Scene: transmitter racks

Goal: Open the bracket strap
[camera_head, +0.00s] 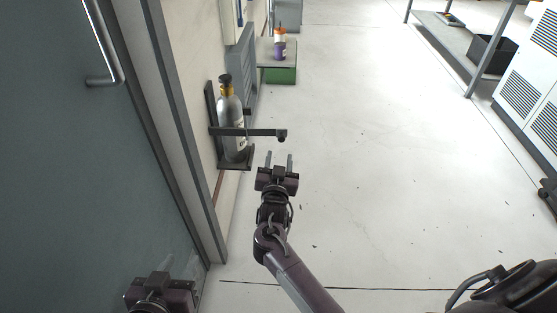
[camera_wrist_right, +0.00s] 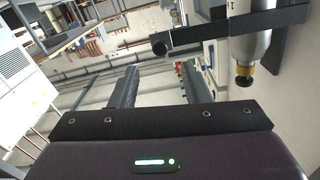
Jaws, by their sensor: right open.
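A grey bottle (camera_head: 231,115) with a black cap and yellow collar stands upright in a dark wall bracket (camera_head: 236,165). The dark bracket strap (camera_head: 252,132) lies across the front of the bottle, and its free end with a small knob sticks out to the right. In the right wrist view the strap (camera_wrist_right: 215,34) crosses the bottle (camera_wrist_right: 247,50), which appears upside down. My right gripper (camera_head: 279,161) is open and empty, just below the strap's end and apart from it; its fingers (camera_wrist_right: 160,86) show in the wrist view. My left gripper (camera_head: 160,280) is at the bottom left, its fingers unclear.
A grey door (camera_head: 60,150) with a metal handle is at the left, close to my left gripper. A white vented cabinet (camera_head: 530,90) is at the right. The floor between is clear.

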